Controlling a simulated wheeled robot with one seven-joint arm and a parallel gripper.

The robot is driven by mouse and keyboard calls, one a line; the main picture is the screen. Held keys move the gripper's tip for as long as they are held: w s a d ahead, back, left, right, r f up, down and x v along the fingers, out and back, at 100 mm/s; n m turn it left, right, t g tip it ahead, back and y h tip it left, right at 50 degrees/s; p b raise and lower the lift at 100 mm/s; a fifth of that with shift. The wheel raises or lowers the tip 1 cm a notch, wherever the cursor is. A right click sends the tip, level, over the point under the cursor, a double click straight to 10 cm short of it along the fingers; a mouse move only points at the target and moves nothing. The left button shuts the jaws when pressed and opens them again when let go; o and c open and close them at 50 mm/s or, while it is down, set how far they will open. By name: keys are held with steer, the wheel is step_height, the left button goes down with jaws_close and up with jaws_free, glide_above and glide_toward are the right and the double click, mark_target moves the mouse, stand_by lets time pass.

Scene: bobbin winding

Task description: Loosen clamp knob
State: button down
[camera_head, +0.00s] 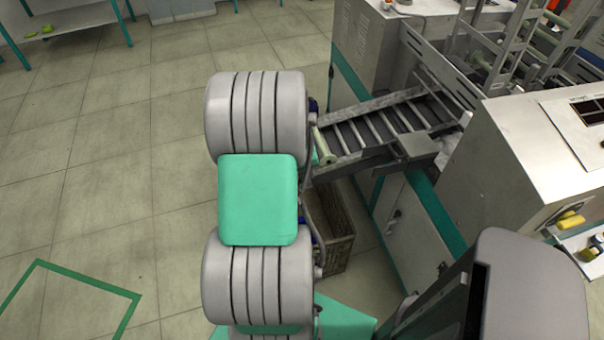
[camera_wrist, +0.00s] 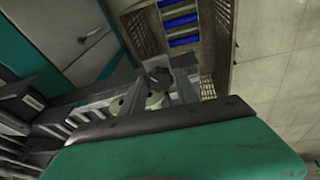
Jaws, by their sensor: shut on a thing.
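In the wrist view a small dark clamp knob (camera_wrist: 157,75) shows beyond the dark edge of a green panel. My gripper (camera_wrist: 162,82) is at the knob, with its grey fingers close on either side, and it is shut on the knob. The lower parts of the fingers are hidden or dim behind the panel edge. Pale round rollers sit beside the knob. In the head view neither the knob nor my gripper can be made out.
The green panel (camera_wrist: 170,150) fills the lower wrist view.

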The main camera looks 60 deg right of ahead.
stand_by(0.4)
steer(key=c, duration=1.2)
jaws_free()
steer(key=v, duration=0.8)
